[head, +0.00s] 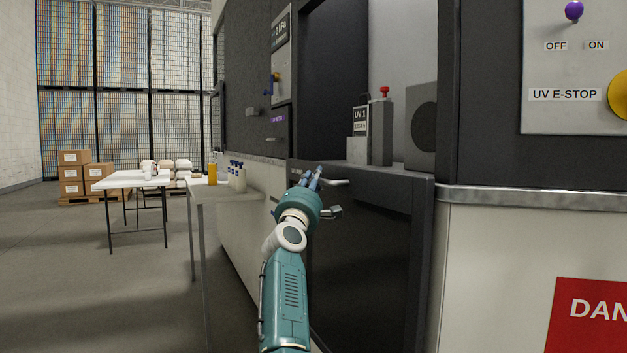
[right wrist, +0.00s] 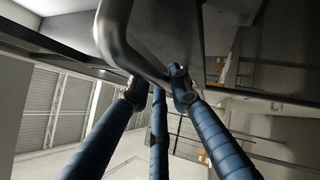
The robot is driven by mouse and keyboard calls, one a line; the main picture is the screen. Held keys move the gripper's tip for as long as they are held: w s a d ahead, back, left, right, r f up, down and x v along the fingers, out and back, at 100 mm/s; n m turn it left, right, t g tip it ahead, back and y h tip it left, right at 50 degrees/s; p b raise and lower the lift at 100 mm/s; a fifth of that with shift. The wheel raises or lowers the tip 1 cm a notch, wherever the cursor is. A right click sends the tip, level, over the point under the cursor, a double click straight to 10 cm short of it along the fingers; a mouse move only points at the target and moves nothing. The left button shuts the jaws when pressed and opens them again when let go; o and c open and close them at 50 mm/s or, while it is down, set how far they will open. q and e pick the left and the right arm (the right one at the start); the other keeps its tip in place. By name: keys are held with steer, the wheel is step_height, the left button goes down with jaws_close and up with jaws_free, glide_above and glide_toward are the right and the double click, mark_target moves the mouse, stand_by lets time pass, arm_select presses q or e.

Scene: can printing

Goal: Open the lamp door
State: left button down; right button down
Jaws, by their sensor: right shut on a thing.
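The dark lamp door (head: 370,260) is in the lower part of the machine front, right of the middle of the head view. Its metal bar handle (head: 336,183) is near its upper left; the handle also shows as a grey bent bar in the right wrist view (right wrist: 112,35). My right gripper (head: 314,172) is at the handle, with its blue fingers (right wrist: 160,85) shut on the bar. Part of the handle is hidden behind the fingers. I cannot tell whether the door stands slightly ajar. My left gripper is not in view.
Above the door is a recess with a grey UV 1 unit (head: 381,132) topped by a red knob. A control panel (head: 575,70) is at the right. A side table (head: 222,197) with bottles stands left of my right arm. Open floor (head: 60,270) lies further left.

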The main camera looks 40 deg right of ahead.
steer(key=shift+s+d+f, duration=0.1)
steer(key=shift+s+d, duration=0.05)
steer(key=shift+d, duration=0.05)
steer(key=c, duration=1.9)
jaws_free()
steer(key=o, duration=0.3)
steer(key=shift+s, duration=0.1)
steer(key=shift+o, duration=0.2)
steer(key=shift+a, duration=0.1)
